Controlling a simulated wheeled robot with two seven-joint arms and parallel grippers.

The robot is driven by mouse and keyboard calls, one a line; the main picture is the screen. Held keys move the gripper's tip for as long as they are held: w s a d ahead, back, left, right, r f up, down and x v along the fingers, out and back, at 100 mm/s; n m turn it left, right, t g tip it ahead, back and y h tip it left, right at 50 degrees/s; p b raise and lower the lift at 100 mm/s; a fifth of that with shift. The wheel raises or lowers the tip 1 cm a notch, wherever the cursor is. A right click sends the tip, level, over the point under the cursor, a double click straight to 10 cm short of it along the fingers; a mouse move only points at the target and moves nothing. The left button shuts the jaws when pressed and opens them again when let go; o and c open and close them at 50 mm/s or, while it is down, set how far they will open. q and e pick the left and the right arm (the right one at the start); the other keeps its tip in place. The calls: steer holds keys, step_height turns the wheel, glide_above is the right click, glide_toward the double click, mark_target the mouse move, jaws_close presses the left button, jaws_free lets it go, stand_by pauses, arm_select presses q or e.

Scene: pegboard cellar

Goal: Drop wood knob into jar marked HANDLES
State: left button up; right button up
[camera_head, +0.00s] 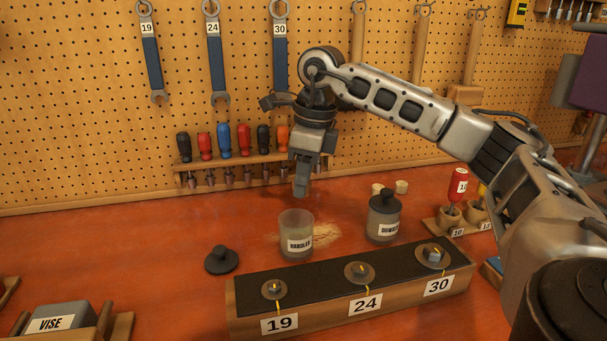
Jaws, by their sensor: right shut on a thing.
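The jar marked HANDLES (297,232) is a clear open jar standing upright on the red-brown bench. Its dark knobbed lid (222,261) lies on the bench to its left. My right gripper (301,190) points down above the jar, with its fingertips a little higher than the rim and apart from it. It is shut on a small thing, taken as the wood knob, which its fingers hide. My left gripper is out of view.
A lidded jar (383,224) with a hard-to-read label stands right of the open jar. A long block (330,288) marked 19, 24 and 30 lies in front. A screwdriver rack (240,160) is on the pegboard behind. A VISE box (62,318) is at lower left.

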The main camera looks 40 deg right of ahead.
steer(key=o, duration=1)
steer(key=shift+o, duration=0.2)
steer(key=r, duration=0.6)
steer(key=shift+s+d+r, duration=0.25)
steer(key=shift+s+r, duration=0.1)
steer(key=shift+r, duration=0.05)
arm_select(q)
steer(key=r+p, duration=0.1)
steer(key=p, duration=0.1)
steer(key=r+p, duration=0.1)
steer(key=p, duration=0.1)
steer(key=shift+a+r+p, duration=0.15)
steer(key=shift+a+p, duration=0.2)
steer(key=shift+p, duration=0.05)
arm_select(e)
step_height(320, 180, up, 9)
steer(key=s, duration=0.1)
steer(key=shift+d, duration=0.45)
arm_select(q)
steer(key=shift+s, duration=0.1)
arm_select(e)
steer(key=shift+s, duration=0.1)
